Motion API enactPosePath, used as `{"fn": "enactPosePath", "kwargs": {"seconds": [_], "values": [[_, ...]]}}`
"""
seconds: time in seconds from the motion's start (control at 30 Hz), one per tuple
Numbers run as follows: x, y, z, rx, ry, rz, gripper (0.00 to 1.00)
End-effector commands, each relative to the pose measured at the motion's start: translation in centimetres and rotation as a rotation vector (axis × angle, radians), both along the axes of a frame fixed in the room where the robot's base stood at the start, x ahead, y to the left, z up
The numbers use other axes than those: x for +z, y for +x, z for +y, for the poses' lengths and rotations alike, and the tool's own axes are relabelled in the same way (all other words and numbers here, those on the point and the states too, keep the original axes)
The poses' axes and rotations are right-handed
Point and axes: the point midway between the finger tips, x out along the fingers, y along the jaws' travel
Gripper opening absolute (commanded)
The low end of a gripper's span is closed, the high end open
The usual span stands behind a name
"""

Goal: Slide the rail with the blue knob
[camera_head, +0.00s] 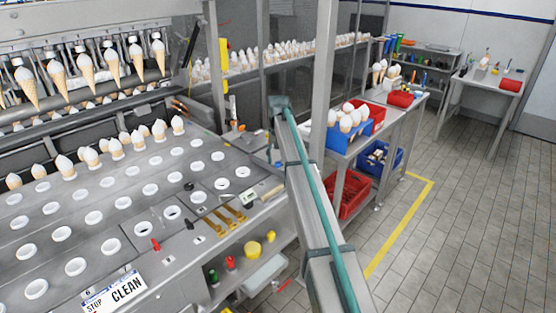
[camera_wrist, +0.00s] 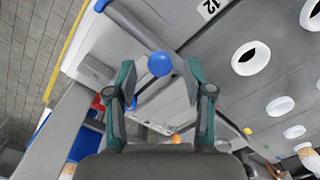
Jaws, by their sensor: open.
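In the wrist view, a round blue knob (camera_wrist: 160,64) shows near the picture's middle, in the gap between the fingertips of my gripper (camera_wrist: 158,76). My gripper is open, with one teal and dark finger on each side of the knob. I cannot tell whether the fingertips are level with the knob or still above it, and no contact shows. A grey bar (camera_wrist: 142,24), likely the rail, runs from the upper left toward the knob.
A grey machine table (camera_head: 120,228) with rows of white-ringed holes and several cones lies left of my arm. A blue crate (camera_head: 349,136) and red crates (camera_head: 354,193) stand to the right. The tiled floor (camera_head: 470,200) further right is clear.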

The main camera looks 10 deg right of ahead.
Motion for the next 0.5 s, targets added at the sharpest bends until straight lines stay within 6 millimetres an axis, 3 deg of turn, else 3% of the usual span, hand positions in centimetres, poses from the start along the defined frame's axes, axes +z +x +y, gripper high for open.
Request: {"fn": "enactPosePath", "kwargs": {"seconds": [0.2, 0.5], "values": [[-1.5, 0.0, 0.0, -0.001, 0.000, 0.000, 0.53], [-1.7, 0.0, 0.0, -0.001, 0.000, -0.001, 0.53]]}}
